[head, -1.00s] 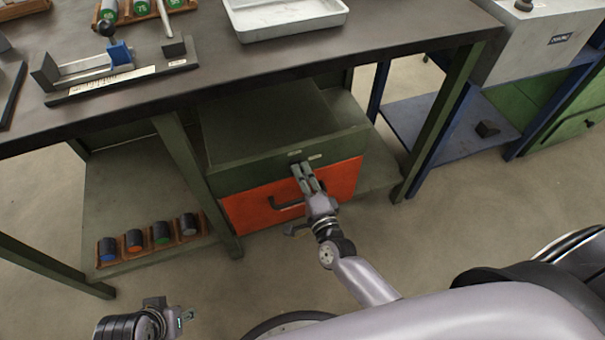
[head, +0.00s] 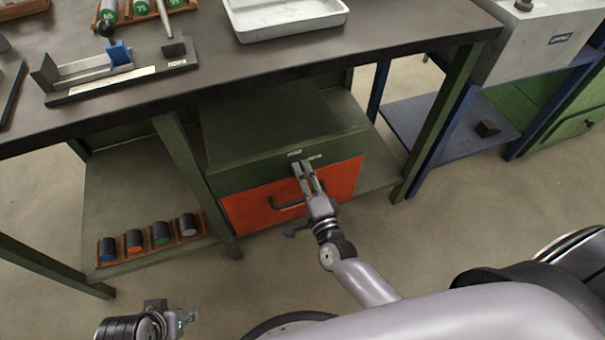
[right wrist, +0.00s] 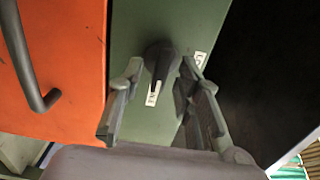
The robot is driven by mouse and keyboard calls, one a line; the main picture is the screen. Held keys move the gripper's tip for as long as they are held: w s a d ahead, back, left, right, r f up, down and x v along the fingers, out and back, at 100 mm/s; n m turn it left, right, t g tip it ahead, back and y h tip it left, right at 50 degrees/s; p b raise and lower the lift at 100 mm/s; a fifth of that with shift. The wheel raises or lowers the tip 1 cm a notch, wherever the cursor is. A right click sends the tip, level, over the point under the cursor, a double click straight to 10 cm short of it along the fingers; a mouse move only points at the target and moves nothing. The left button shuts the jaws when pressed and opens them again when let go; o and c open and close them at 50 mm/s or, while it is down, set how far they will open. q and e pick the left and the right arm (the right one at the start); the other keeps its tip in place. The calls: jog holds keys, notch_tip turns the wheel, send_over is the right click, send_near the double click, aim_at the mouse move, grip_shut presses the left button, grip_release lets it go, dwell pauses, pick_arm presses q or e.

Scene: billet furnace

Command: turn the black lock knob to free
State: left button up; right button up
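The black lock knob (right wrist: 160,59) sits on the green panel above the orange drawer front, seen in the right wrist view. A white label lies just below it and a second small label to its right. In the head view the knob is hidden behind my right gripper (head: 306,172). That gripper's two fingers (right wrist: 158,84) are spread, one on each side of the knob, with a gap showing at the left finger. The right finger is very close to the knob; contact cannot be told. My left gripper (head: 184,318) hangs low at the left, its fingers too small to read.
The orange drawer (head: 258,206) has a dark bar handle (right wrist: 38,85) beside the knob panel. The workbench top (head: 210,72) overhangs the green cabinet. A lower shelf at left holds several dark cylinders in a wooden rack (head: 191,238). Open floor lies in front.

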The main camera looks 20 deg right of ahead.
jog(key=s, duration=1.1)
jog(key=shift+s+d, duration=0.15)
jog(key=shift+s, duration=0.15)
